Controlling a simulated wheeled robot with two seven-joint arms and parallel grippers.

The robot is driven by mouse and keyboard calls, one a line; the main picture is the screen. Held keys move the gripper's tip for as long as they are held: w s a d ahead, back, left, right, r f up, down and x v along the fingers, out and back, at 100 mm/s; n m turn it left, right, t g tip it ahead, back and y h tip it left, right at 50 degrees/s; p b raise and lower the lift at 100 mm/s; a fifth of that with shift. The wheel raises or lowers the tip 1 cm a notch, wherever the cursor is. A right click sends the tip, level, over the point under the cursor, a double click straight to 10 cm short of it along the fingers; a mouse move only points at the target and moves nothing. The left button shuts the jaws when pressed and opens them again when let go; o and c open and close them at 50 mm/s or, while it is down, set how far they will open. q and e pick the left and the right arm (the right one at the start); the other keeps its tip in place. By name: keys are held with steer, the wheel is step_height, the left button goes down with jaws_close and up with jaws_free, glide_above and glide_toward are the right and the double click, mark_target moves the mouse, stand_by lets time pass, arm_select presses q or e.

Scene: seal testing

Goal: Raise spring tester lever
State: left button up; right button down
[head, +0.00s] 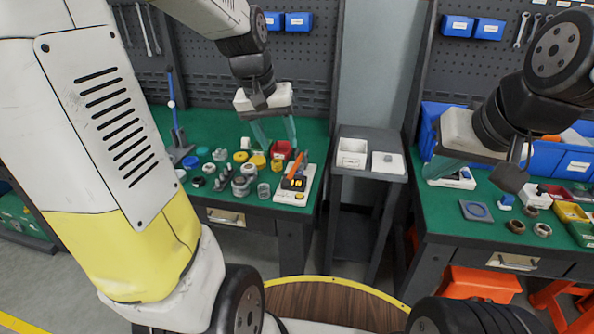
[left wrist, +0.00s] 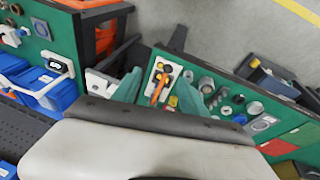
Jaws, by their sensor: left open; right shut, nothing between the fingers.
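The spring tester (head: 290,198) stands at the right end of the left green bench. It has a white base, a dark body and an orange lever (head: 297,164) that slants up. My left gripper (head: 280,146) is open, pointing down above and behind the tester. In the left wrist view the tester (left wrist: 157,72) and its orange lever (left wrist: 158,90) show between the two teal fingers (left wrist: 160,80), with no clear contact.
Several metal parts (head: 241,187) and yellow pieces crowd the bench left of the tester. A red bin (head: 281,149) stands behind it. A blue-handled stand (head: 176,120) rises at far left. A grey stand (head: 371,139) with white trays fills the gap between benches.

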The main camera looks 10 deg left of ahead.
mark_target(285, 180)
arm_select(q)
steer(key=w+f+g, duration=0.1)
steer(key=w+f, duration=0.2)
steer(key=f, duration=0.1)
steer(key=w+a+f+g, duration=0.1)
steer(key=w+f, duration=0.2)
steer(key=f, duration=0.2)
steer(key=w+f+n, duration=0.1)
steer(key=w+f, duration=0.2)
steer(key=f, duration=0.1)
steer(key=shift+w+a+f+g, duration=0.15)
steer(key=shift+a+f+g, duration=0.05)
steer(key=shift+a+g, duration=0.2)
steer(key=f, duration=0.5)
steer(key=d+f, duration=0.1)
steer(key=f, duration=0.1)
steer(key=shift+w+d+f, duration=0.1)
steer(key=shift+w+f, duration=0.05)
steer(key=shift+f, duration=0.25)
jaws_close()
